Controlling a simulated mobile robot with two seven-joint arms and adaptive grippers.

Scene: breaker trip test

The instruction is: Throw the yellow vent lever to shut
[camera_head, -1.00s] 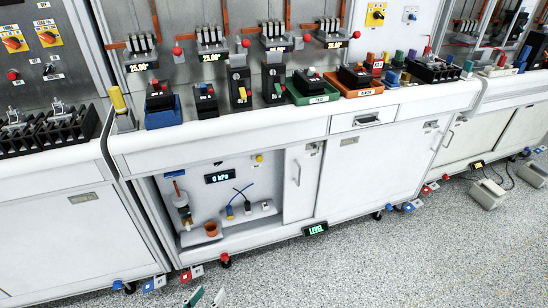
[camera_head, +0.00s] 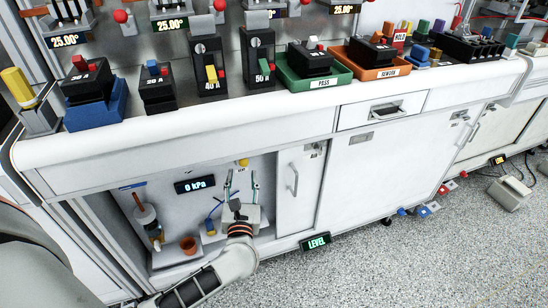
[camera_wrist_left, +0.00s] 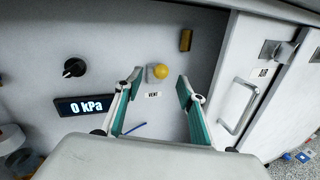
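The vent lever shows as a round yellow knob (camera_wrist_left: 161,71) on the cabinet's back panel, just above a white VENT label (camera_wrist_left: 153,95). In the head view the knob (camera_head: 243,162) is small, near the top of the open bay. My left gripper (camera_head: 242,176) reaches into that bay. It is open and empty, its teal fingers (camera_wrist_left: 160,80) showing on either side of the knob in the wrist view. I cannot tell how far the fingertips are from the panel. The lever's arm is not distinguishable behind the knob. My right gripper is not in view.
A 0 kPa display (camera_wrist_left: 84,106) and a black dial (camera_wrist_left: 74,68) are left of the knob. A brass-coloured block (camera_wrist_left: 185,40) is above right. A white door (camera_head: 301,187) with a handle bounds the bay on the right.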

